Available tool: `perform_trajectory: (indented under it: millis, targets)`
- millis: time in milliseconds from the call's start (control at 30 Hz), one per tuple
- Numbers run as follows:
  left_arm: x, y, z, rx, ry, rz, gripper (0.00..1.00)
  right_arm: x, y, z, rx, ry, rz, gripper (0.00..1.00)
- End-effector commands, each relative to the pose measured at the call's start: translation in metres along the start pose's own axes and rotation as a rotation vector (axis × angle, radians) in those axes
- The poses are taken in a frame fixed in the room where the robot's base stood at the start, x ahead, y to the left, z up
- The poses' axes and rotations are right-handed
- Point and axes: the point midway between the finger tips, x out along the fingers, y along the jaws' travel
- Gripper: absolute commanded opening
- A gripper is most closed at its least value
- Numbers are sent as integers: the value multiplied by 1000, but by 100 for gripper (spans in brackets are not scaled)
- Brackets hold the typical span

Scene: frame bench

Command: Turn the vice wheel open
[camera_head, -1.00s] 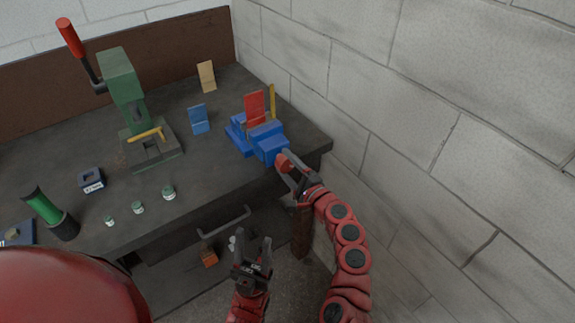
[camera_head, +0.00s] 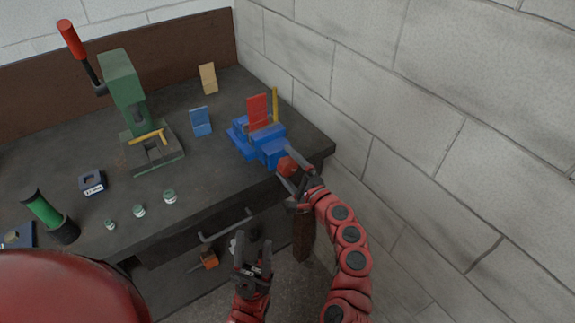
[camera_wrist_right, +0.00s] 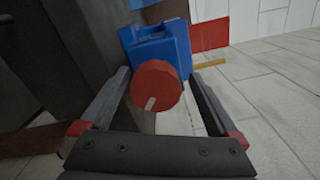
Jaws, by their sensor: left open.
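The blue vice (camera_head: 262,143) stands at the right front corner of the bench, with a red plate (camera_head: 257,110) upright in it. Its round red wheel (camera_head: 287,166) faces out past the front edge. In the right wrist view the wheel (camera_wrist_right: 156,86) shows a pale mark at its lower left. My right gripper (camera_head: 290,166) is open, with one finger on each side of the wheel; whether either finger touches it I cannot tell. My left gripper (camera_head: 253,247) is open and empty, low in front of the bench, away from the vice.
A green press (camera_head: 125,90) with a red-tipped lever stands at the back left. A blue plate (camera_head: 200,121), a tan plate (camera_head: 208,78) and several small jars are on the bench (camera_head: 225,165). A block wall (camera_head: 450,120) rises close on the right. A drawer handle (camera_head: 226,228) sticks out in front.

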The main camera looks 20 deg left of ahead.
Motion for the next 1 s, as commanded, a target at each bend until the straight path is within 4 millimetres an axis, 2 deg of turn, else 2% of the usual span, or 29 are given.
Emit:
perform_trajectory:
  millis: [167, 367, 1000]
  targets:
    - [-1, 0, 0, 0, 0, 0, 50, -4, 2, 0, 1, 0, 3, 96]
    - [-3, 0, 0, 0, 0, 0, 50, -26, 4, -1, 2, 3, 3, 96]
    - [-26, 1, 4, 0, 0, 0, 50, -144, 3, -2, 2, 4, 1, 96]
